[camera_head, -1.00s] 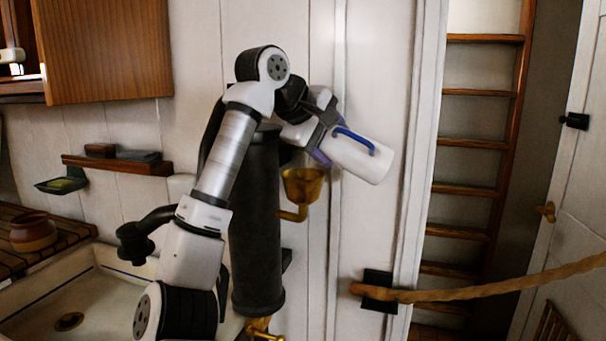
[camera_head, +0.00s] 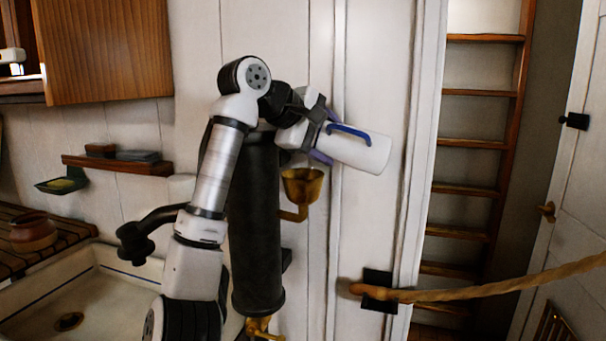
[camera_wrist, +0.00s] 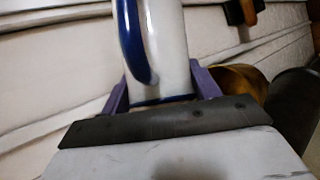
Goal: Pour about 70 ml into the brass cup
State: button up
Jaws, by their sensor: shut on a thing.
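My gripper (camera_head: 318,138) is shut on a white jug (camera_head: 362,152) with a blue handle. The jug lies tilted almost on its side, its base pointing right and slightly down. In the wrist view the purple fingers clasp both sides of the white jug (camera_wrist: 168,45), near its blue rim. The brass cup (camera_head: 302,184) is on a bracket beside the dark cylinder, just below my gripper and the jug's rim end. It also shows in the wrist view (camera_wrist: 243,80), partly hidden behind a finger. The jug's mouth and any liquid are hidden.
A tall dark cylinder (camera_head: 257,225) with a brass tap (camera_head: 260,328) stands behind my arm. A rope (camera_head: 480,285) runs from the wall post to the right. A sink (camera_head: 110,285) and clay pot (camera_head: 33,232) are at left.

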jog(key=shift+a+r, duration=0.1)
jog(key=shift+a, duration=0.2)
jog(key=shift+d+h, duration=0.3)
jog(key=shift+a+r+n+h, duration=0.2)
jog(key=shift+r+n+h, duration=0.1)
dwell(1.5)
jog(key=shift+s+d+f+y, duration=0.1)
jog(key=shift+d+f+y, duration=0.1)
jog(key=shift+d+y, duration=0.25)
jog(key=shift+d+f+m+y, duration=0.35)
jog(key=shift+d+m+y, duration=0.3)
jog(key=shift+y, duration=0.6)
jog(key=shift+a+r, duration=0.15)
jog(key=shift+a, duration=0.05)
jog(key=shift+d+r+m+y, duration=0.2)
jog(key=shift+r+m+y, duration=0.1)
jog(key=shift+m+y, duration=0.1)
jog(key=shift+a, duration=0.1)
